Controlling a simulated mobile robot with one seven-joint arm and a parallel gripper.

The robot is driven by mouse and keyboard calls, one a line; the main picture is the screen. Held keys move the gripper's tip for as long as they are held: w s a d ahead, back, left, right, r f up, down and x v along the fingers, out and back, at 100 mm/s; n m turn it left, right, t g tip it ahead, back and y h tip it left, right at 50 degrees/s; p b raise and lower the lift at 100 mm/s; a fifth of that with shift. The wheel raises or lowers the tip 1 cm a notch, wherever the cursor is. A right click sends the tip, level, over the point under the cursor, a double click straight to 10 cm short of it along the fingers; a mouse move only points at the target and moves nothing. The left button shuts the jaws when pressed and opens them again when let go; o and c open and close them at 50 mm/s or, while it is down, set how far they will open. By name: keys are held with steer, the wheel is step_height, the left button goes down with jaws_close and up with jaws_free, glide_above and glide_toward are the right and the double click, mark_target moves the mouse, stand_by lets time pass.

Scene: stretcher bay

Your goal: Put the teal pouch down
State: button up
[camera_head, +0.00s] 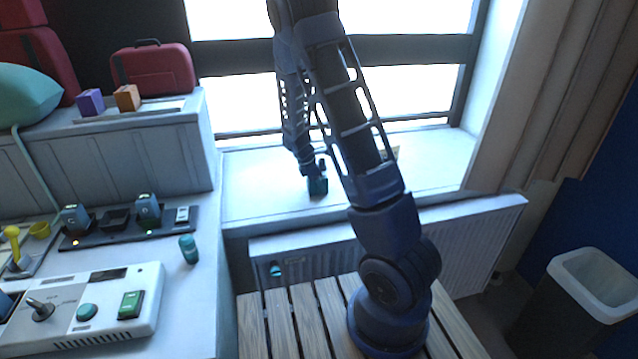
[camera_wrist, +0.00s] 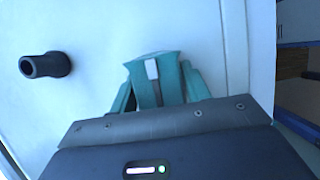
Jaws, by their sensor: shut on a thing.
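My gripper (camera_head: 317,176) is at the window sill (camera_head: 255,190), with its jaws pointing down. It is shut on the teal pouch (camera_head: 317,188), of which only a small part shows below the jaws in the head view. In the wrist view the teal pouch (camera_wrist: 168,82) shows just beyond the gripper's dark housing, with a white strip on it, over a pale surface. The housing hides its near part. I cannot tell whether the pouch touches the sill.
A small tan thing (camera_head: 394,152) shows partly behind my arm. A radiator (camera_head: 480,235) is below the sill, and a bin (camera_head: 590,285) is at right. The sill's left part is clear.

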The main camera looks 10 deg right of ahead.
steer(key=shift+f, duration=0.1)
steer(key=o, duration=1.1)
